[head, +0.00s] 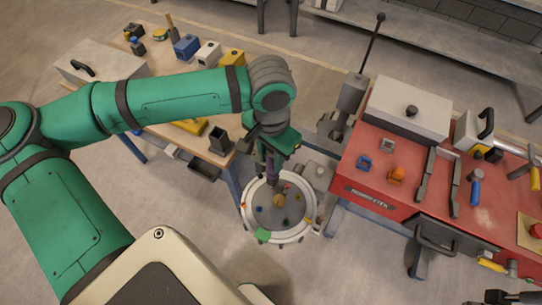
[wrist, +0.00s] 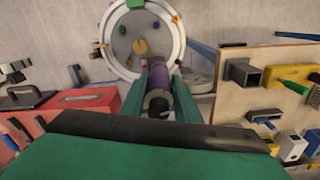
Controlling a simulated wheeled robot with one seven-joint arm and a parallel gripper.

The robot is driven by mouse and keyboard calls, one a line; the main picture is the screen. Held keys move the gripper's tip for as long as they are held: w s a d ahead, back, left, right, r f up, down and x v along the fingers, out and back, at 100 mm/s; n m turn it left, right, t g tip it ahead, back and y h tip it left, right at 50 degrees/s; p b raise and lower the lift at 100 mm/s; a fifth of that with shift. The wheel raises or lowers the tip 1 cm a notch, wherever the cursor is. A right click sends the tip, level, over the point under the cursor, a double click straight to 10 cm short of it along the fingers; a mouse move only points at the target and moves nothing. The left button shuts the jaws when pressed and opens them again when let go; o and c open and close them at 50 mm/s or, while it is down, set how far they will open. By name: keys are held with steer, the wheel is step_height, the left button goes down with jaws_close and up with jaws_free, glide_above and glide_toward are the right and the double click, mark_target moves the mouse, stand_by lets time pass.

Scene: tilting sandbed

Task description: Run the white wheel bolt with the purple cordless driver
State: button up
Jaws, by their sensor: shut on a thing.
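My gripper (head: 270,157) points down and is shut on the purple driver (head: 272,174). In the wrist view the purple driver (wrist: 158,76) sits between the two green fingers of my gripper (wrist: 158,98). The driver's far end reaches over the face of the wheel (head: 247,213), a grey disc with a pale rim and a tan hub (head: 279,201). The wheel rim (wrist: 110,55) also shows in the wrist view. Several small coloured bolts stand around the hub. I cannot pick out the white bolt, and I cannot tell whether the driver tip touches one.
A red workbench (head: 400,190) with tools and a pale box (head: 408,108) is close to the wheel's right. A wooden table (head: 215,150) with coloured blocks and a dark square holder (head: 219,139) is at its left. Bare floor (head: 190,215) lies left of the wheel.

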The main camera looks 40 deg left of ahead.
steer(key=shift+r, duration=3.1)
